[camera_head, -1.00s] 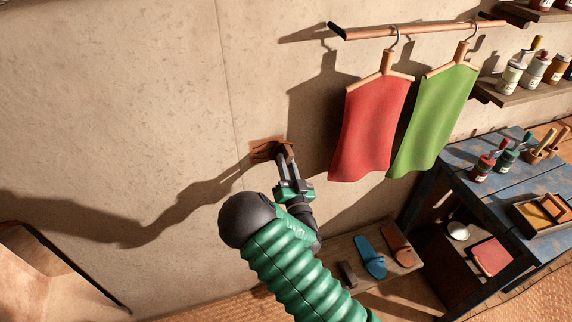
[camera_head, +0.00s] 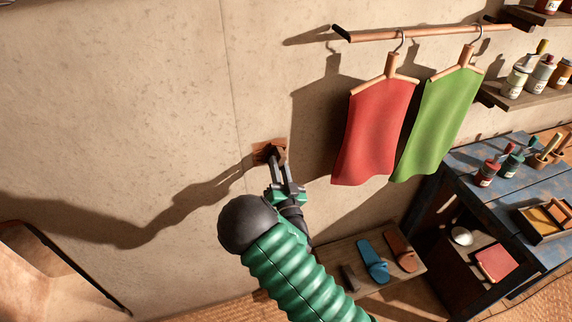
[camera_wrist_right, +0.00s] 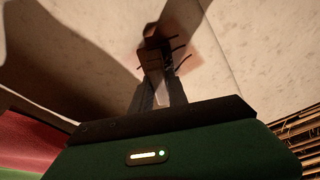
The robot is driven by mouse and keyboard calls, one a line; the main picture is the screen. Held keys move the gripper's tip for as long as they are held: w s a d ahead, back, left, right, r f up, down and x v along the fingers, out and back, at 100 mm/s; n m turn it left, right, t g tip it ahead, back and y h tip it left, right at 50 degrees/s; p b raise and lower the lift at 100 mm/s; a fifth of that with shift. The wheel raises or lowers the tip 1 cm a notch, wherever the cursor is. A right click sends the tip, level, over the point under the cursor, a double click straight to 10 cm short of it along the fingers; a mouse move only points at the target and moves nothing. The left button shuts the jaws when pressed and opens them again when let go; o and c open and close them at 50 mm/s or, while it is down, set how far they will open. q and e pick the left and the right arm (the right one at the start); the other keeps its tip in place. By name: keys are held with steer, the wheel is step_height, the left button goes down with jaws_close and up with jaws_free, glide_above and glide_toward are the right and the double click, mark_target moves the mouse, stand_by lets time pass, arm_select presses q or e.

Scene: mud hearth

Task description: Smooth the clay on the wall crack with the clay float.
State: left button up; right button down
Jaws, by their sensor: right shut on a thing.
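The brown clay patch (camera_head: 260,147) is on the pale wall, left of the hanging cloths. Much of it is hidden behind my gripper and the float. My right gripper (camera_head: 277,168) is shut on the clay float (camera_head: 279,154), which is at the patch; whether it touches the clay cannot be told. In the right wrist view the float (camera_wrist_right: 154,72) stands between the fingers, with the brownish patch (camera_wrist_right: 187,62) and dark crack lines (camera_wrist_right: 178,48) beyond it. My left gripper is not in view.
A red cloth (camera_head: 375,130) and a green cloth (camera_head: 437,125) hang from a wooden rail (camera_head: 430,33) right of the patch. A low shelf (camera_head: 345,254) with sandals is below. A blue table (camera_head: 490,205) stands at right. The wall at left is bare.

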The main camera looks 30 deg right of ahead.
steer(key=shift+w+a, duration=0.6)
steer(key=shift+a, duration=1.85)
steer(key=shift+s+d+b, duration=0.25)
steer(key=shift+d+b, duration=0.15)
steer(key=shift+d, duration=0.7)
steer(key=shift+s+d+b, duration=0.2)
steer(key=shift+d+b, duration=0.2)
steer(key=shift+d, duration=0.65)
steer(key=shift+a+b, duration=0.35)
steer(key=shift+b, duration=0.3)
steer(key=a, duration=0.2)
steer(key=w+a, duration=0.1)
steer(key=shift+a+b, duration=0.35)
steer(key=shift+b, duration=0.05)
steer(key=shift+s, duration=0.15)
steer(key=s, duration=0.2)
steer(key=s+a, duration=0.1)
steer(key=s, duration=0.2)
steer(key=shift+s+a+b, duration=0.2)
steer(key=shift+s+b, duration=0.1)
steer(key=shift+b, duration=0.05)
